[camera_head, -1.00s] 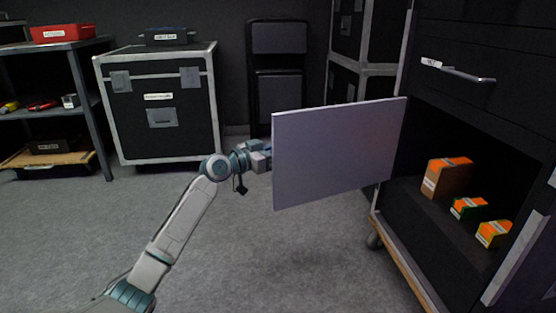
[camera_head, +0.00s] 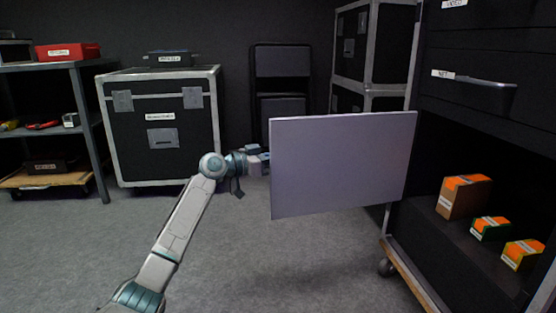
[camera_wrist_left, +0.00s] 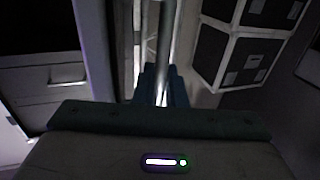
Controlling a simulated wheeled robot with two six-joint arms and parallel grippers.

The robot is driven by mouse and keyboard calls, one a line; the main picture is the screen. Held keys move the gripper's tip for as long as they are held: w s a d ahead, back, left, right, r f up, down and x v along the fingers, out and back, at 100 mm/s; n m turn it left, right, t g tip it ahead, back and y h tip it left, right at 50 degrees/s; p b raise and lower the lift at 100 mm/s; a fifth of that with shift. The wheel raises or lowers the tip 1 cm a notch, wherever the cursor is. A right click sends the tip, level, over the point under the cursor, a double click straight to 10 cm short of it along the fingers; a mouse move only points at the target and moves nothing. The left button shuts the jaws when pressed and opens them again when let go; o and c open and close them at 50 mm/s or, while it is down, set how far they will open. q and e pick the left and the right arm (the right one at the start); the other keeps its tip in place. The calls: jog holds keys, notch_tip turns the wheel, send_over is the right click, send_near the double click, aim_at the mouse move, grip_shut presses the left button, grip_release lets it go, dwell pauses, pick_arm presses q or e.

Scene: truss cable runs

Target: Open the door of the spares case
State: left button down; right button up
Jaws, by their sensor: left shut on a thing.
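The spares case door (camera_head: 340,165) is a flat grey panel that stands swung out from the black case (camera_head: 440,130) at the right in the head view. The case's lower compartment is open to view behind it. My left gripper (camera_head: 262,164) is at the door's left edge, its fingertips partly hidden behind the panel. In the left wrist view the left gripper's fingers (camera_wrist_left: 161,88) are shut around a narrow upright bar, which I take to be the door's handle or edge. My right gripper is not in view.
Orange-topped boxes (camera_head: 465,196) sit inside the case's compartment. The case stands on a wheeled base (camera_head: 410,275). A black flight case (camera_head: 160,130) and a shelf rack (camera_head: 85,120) stand at the left. The grey floor (camera_head: 260,260) before the door is clear.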

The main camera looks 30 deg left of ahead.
pick_arm(q)
jog(key=c, duration=1.8)
grip_release()
jog(key=shift+d, duration=0.1)
jog(key=shift+c, duration=0.2)
jog(key=shift+s+a, duration=0.3)
jog(key=shift+a, duration=0.05)
jog(key=p+v, duration=0.3)
jog(key=v, duration=0.6)
jog(key=shift+s+a, duration=0.15)
jog(key=shift+s, duration=0.25)
jog(key=shift+f, duration=0.1)
